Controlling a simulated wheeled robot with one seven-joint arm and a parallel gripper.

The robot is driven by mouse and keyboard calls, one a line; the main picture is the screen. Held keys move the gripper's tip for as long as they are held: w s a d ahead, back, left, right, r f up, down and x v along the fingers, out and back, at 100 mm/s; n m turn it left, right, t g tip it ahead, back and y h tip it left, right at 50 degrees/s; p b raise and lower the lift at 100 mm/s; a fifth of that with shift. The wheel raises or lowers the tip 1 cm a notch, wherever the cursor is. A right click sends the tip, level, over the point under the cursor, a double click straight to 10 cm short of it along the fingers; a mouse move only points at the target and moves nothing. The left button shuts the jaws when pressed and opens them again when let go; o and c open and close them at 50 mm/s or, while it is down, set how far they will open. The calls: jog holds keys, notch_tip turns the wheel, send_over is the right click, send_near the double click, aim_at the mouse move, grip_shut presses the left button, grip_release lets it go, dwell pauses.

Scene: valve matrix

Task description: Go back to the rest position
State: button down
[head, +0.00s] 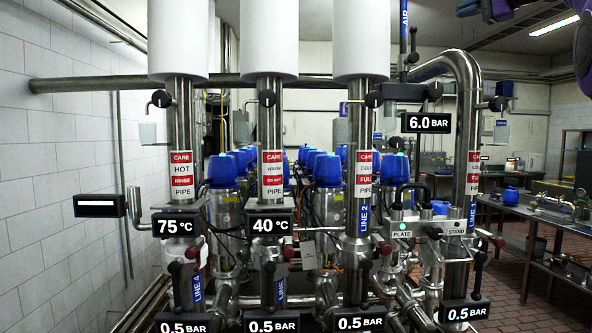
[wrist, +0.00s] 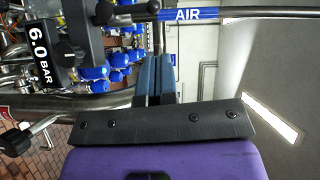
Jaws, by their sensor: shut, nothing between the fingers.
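My gripper (wrist: 156,78) shows in the wrist view, with its two blue-grey fingers side by side, shut and empty. Behind the fingers are a black bracket and a purple housing of my own. The fingers point toward the pipework and touch nothing that I can see. In the head view only purple and dark parts of my arm show at the top right edge; the fingertips are not visible there.
A valve matrix with upright steel pipes (head: 268,130) and labelled displays fills the head view. The AIR pipe (wrist: 230,13) and 6.0 BAR display (wrist: 42,57) appear near my gripper in the wrist view. A steel bench (head: 540,220) stands right; the tiled floor (head: 505,290) there is clear.

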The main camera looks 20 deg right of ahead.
jog(key=s+a+f+n+g+h, duration=0.1)
jog(key=s+a+f+n+g, duration=0.15)
jog(key=a+f, duration=0.8)
jog(key=s+a+f+n+g+h, duration=0.1)
jog(key=s+a+f+g, duration=0.25)
jog(key=a+f, duration=0.7)
jog(key=s+a+f+n+g+h, duration=0.1)
jog(key=s+a+f+n, duration=0.1)
jog(key=s+f, duration=0.4)
jog(key=s+a+f+n+g+h, duration=0.1)
jog(key=s+f+n, duration=0.3)
jog(key=f, duration=0.9)
jog(key=s+a+f+n+g+h, duration=0.2)
jog(key=s+a+f+n, duration=0.1)
jog(key=s+f, duration=0.7)
jog(key=shift+a+f+g, duration=0.25)
jog(key=shift+a+g, duration=0.05)
jog(key=shift+a, duration=0.3)
